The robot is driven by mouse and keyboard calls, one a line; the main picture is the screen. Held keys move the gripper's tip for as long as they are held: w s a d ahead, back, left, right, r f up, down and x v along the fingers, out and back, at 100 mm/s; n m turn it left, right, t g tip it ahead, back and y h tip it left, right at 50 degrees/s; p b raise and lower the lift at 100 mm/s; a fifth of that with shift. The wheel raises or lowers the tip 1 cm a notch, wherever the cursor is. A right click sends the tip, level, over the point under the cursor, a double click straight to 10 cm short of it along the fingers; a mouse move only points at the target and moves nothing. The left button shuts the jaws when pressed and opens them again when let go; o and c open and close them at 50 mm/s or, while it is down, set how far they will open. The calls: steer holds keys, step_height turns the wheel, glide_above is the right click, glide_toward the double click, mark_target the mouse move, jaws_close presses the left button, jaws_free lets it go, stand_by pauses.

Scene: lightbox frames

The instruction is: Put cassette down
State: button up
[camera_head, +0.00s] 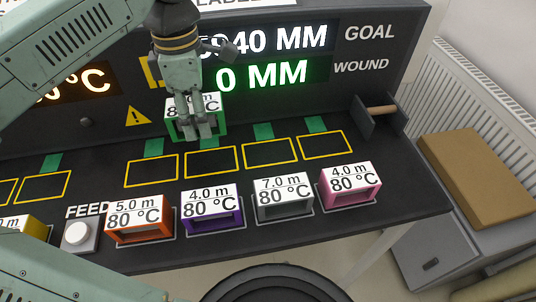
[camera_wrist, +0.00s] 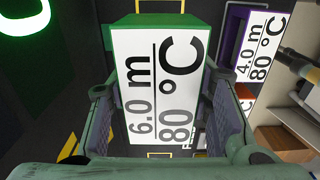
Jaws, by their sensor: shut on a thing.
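My gripper (camera_head: 197,128) is shut on a green cassette (camera_head: 221,127) near the display panel, behind the row of yellow-outlined squares. In the wrist view the green cassette (camera_wrist: 160,85) sits between both fingers, its white label reading 6.0 m, 80 °C. The cassette looks raised off the bench, but its height is hard to tell. Empty yellow-outlined squares lie below and in front of it: one (camera_head: 210,162) nearly under the gripper, one to its left (camera_head: 152,170), and two to its right (camera_head: 270,153) (camera_head: 326,146).
Orange (camera_head: 140,222), purple (camera_head: 212,212), grey (camera_head: 283,200) and pink (camera_head: 350,188) cassettes stand along the front edge. A FEED button (camera_head: 80,236) is at front left. A bracket with a wooden rod (camera_head: 380,110) is at the right end. The display panel (camera_head: 345,80) rises behind.

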mark_target(211, 161)
steer(key=shift+w+d+f, duration=0.1)
steer(key=shift+d+f, duration=0.1)
steer(key=shift+f, duration=0.15)
step_height(211, 161, down, 10)
steer(key=b, duration=0.6)
steer(key=shift+r, duration=0.25)
steer(key=shift+b, duration=0.3)
steer(key=o, duration=1.2)
steer(key=shift+f, duration=0.1)
steer(key=shift+o, duration=0.2)
step_height(211, 161, up, 12)
steer(key=p, duration=0.8)
steer(key=shift+r, duration=0.2)
